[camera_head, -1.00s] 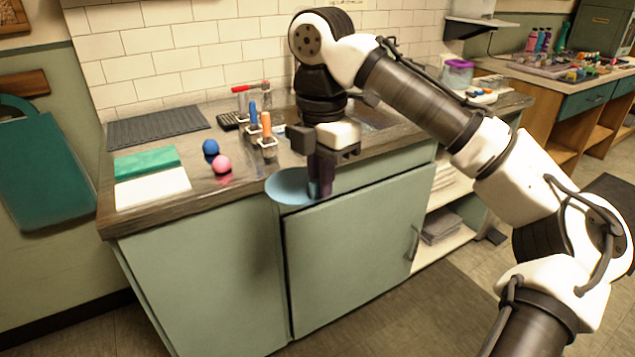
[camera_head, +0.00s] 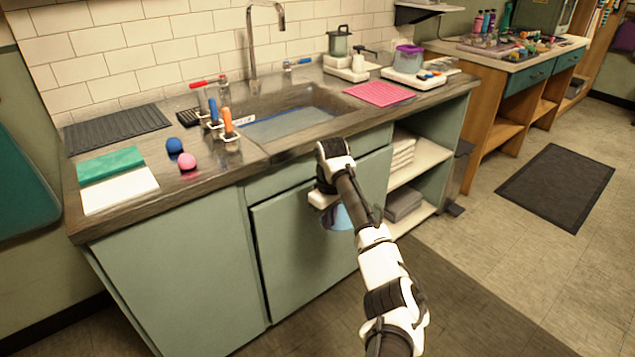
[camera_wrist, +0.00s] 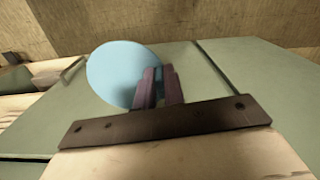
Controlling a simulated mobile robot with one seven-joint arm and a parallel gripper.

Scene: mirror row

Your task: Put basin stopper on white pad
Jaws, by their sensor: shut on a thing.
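The basin stopper is a light blue round disc (camera_head: 338,218). It also shows in the wrist view (camera_wrist: 115,72), large and tilted. My gripper (camera_wrist: 160,84) is shut on the stopper near the disc's right side in that view. In the head view the stopper hangs below my wrist, in front of the green cabinet door and lower than the counter top. My fingers are mostly hidden there behind my arm. The white pad (camera_head: 120,191) lies flat and bare at the counter's front left, well left of my gripper, with a green pad (camera_head: 110,165) directly behind it.
A blue ball (camera_head: 174,146) and a pink ball (camera_head: 187,161) sit right of the pads. Upright colored tubes in holders (camera_head: 228,123) stand left of the sink (camera_head: 285,123). A pink mat (camera_head: 379,94) lies right of it. The counter's front edge lies between stopper and pads.

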